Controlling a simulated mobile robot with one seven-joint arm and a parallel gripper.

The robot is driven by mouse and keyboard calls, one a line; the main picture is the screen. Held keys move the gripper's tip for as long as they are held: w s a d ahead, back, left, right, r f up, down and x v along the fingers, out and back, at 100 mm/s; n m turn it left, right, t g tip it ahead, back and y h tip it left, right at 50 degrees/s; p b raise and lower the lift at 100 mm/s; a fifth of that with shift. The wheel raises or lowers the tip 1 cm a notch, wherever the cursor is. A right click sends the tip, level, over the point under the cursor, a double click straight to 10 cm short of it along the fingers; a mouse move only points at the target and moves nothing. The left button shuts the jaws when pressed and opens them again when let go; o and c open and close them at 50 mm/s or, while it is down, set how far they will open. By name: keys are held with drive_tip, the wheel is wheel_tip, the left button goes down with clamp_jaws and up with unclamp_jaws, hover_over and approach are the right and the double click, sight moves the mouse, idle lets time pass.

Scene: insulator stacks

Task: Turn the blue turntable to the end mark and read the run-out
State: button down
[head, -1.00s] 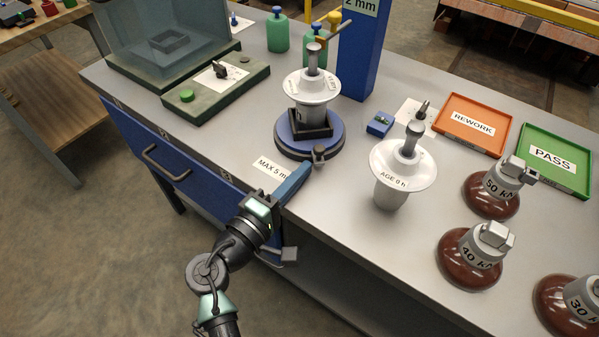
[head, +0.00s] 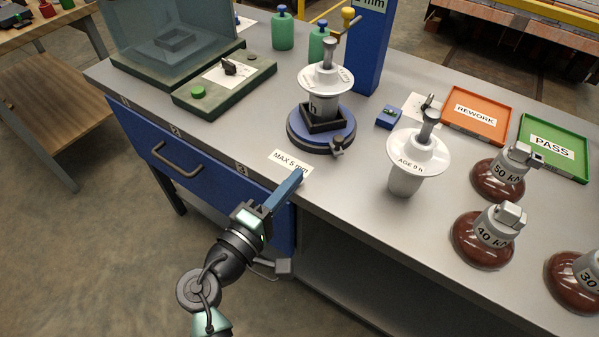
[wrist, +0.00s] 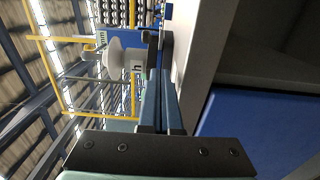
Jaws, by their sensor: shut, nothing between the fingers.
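The blue turntable (head: 299,142) is a round disc on the bench. A dark square holder on it carries a grey insulator (head: 323,80) with a white disc and a metal pin, upright. A small grey knob (head: 338,148) sits on the turntable's front right rim. My gripper (head: 298,174) is shut and empty at the bench's front edge, in front of the turntable and apart from the knob. In the wrist view its blue fingers (wrist: 160,80) lie side by side. A blue column (head: 366,50) behind bears a sign, partly cut off, reading "mm". I cannot make out an end mark.
A "MAX 5 mm" label (head: 291,161) lies just beyond my fingers. Orange REWORK (head: 451,123) and green PASS (head: 525,157) trays lie behind.

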drive_tip(key=s+d+v, duration=0.1)
drive_tip(key=v, duration=0.5)
drive_tip(key=shift+n+t+y, duration=0.4)
drive_tip(key=shift+n+y, duration=0.1)
drive_tip(key=shift+y, duration=0.2)
drive_tip(key=w+d+r+p, duration=0.1)
drive_tip(key=w+p, duration=0.1)
drive_tip(key=w, duration=0.1)
drive_tip(key=w+d+r+p, duration=0.1)
drive_tip(key=w+p, duration=0.1)
drive_tip(key=w+d+r+p, duration=0.1)
drive_tip(key=w+p, duration=0.2)
drive_tip(key=shift+w+d+r, duration=0.15)
drive_tip(key=shift+w+d, duration=0.15)
drive_tip(key=shift+d, duration=0.05)
drive_tip(key=d, duration=0.1)
drive_tip(key=w+d, duration=0.1)
drive_tip(key=d, duration=0.1)
drive_tip(key=shift+w+d+p, duration=0.15)
drive_tip(key=shift+w+p, duration=0.1)
drive_tip(key=shift+p, duration=0.1)
drive_tip(key=shift+w+d, duration=0.15)
drive_tip(key=shift+d, duration=0.4)
